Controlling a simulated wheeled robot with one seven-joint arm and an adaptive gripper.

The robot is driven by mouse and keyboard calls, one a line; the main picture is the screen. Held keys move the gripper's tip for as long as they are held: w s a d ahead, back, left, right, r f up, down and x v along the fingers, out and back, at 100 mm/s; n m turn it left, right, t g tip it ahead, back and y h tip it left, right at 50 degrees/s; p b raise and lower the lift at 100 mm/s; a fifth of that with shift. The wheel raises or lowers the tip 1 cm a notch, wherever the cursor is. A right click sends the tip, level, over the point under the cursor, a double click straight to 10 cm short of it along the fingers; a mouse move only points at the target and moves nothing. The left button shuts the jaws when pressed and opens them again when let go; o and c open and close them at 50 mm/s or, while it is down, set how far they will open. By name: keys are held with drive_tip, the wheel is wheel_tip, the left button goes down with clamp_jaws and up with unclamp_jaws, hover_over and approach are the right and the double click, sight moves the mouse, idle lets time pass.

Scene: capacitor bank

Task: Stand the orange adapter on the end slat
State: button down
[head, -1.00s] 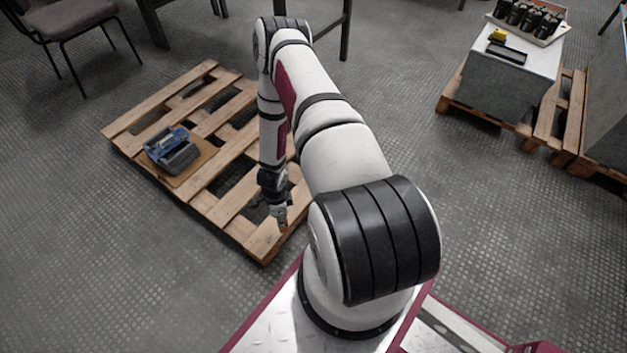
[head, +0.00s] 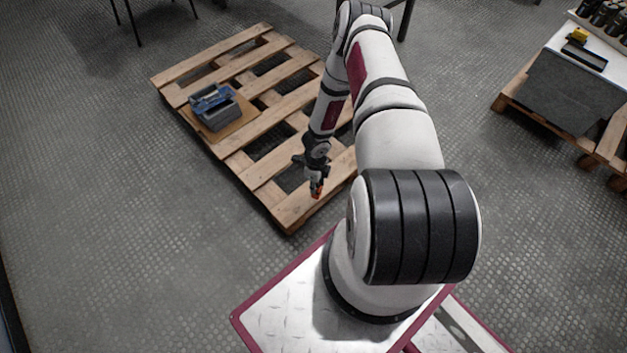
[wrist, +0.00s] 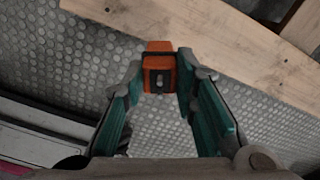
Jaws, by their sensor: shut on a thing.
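The orange adapter (wrist: 159,72) is held between the fingertips of my gripper (wrist: 160,80) in the wrist view. It is a small orange block with a dark face and a light pin. In the head view the adapter (head: 317,190) shows as a small orange spot at the tip of my gripper (head: 316,182). My gripper points down near the front corner of the wooden pallet. The end slat (head: 305,207) is the pallet's nearest board. In the wrist view the slat (wrist: 225,45) lies behind and to the right of the adapter. I cannot tell how high the adapter is above it.
A blue and grey device (head: 214,106) sits on a brown board (head: 240,124) on the pallet's left part. Dark gaps separate the slats. A grey block (head: 575,85) with a white top carries dark cylinders and a yellow item at right. The floor at left is clear.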

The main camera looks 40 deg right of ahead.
drive_tip(key=shift+w+d+f+b, duration=0.1)
drive_tip(key=shift+w+d+b, duration=0.2)
drive_tip(key=shift+w, duration=0.15)
drive_tip(key=shift+w+d+f+b, duration=0.1)
drive_tip(key=shift+w+d+b, duration=0.1)
drive_tip(key=shift+w+b, duration=0.15)
drive_tip(key=shift+w+f+b, duration=0.15)
drive_tip(key=shift+f+b, duration=0.15)
drive_tip(key=shift+d+f, duration=0.1)
drive_tip(key=shift+d, duration=0.05)
drive_tip(key=shift+w+b, duration=0.15)
drive_tip(key=shift+b, duration=0.15)
drive_tip(key=shift+w+d+f+b, duration=0.25)
drive_tip(key=shift+w+f+b, duration=0.25)
drive_tip(key=shift+f+b, duration=0.25)
drive_tip(key=shift+w+d+f+b, duration=0.25)
drive_tip(key=shift+w+f+b, duration=0.2)
drive_tip(key=shift+f+b, duration=0.3)
